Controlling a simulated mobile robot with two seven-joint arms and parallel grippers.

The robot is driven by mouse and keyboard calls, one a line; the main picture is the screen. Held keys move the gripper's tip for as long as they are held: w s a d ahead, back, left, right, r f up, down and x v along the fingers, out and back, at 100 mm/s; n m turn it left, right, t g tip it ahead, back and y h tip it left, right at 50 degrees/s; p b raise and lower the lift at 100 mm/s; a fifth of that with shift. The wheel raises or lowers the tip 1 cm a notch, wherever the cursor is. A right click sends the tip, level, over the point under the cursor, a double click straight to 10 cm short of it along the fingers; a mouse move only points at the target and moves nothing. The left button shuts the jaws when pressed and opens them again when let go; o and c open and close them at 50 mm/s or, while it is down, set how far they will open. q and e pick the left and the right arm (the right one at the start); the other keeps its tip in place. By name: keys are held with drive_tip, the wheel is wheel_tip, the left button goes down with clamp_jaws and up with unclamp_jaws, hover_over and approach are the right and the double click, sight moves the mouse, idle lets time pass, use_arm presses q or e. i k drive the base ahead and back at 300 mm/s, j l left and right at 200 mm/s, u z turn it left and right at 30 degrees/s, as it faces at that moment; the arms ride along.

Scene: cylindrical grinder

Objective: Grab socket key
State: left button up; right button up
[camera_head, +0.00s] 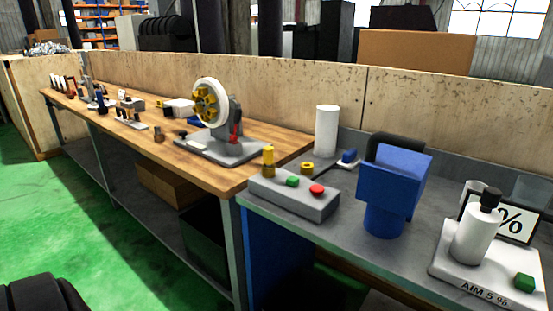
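I cannot clearly pick out the socket key; several tools at the far left of the wooden bench (265,149) are too small to tell apart. A small item with a blue top (348,156) lies on the grey bench beside a white cylinder (326,131); I cannot tell what it is. Neither gripper shows. A dark rounded shape at the bottom left corner may be part of my arm.
A grey machine with a white wheel (211,103) stands on the wooden bench. The grey bench (345,215) holds a control box (293,195) with green and red buttons, a blue device (393,185) and a white bottle (475,234). Green floor (85,215) is open at left.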

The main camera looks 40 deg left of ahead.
sight(268, 151)
drive_tip(key=j+z, duration=0.25)
drive_tip(key=z, duration=0.25)
drive_tip(key=j+z, duration=0.3)
drive_tip(key=z, duration=0.2)
drive_tip(key=j+z, duration=0.25)
drive_tip(key=z, duration=0.2)
drive_tip(key=k+j+z, duration=0.35)
drive_tip(key=k+j, duration=0.15)
drive_tip(key=j, duration=0.35)
drive_tip(key=k+j+z, duration=0.35)
drive_tip(key=k+j, duration=0.3)
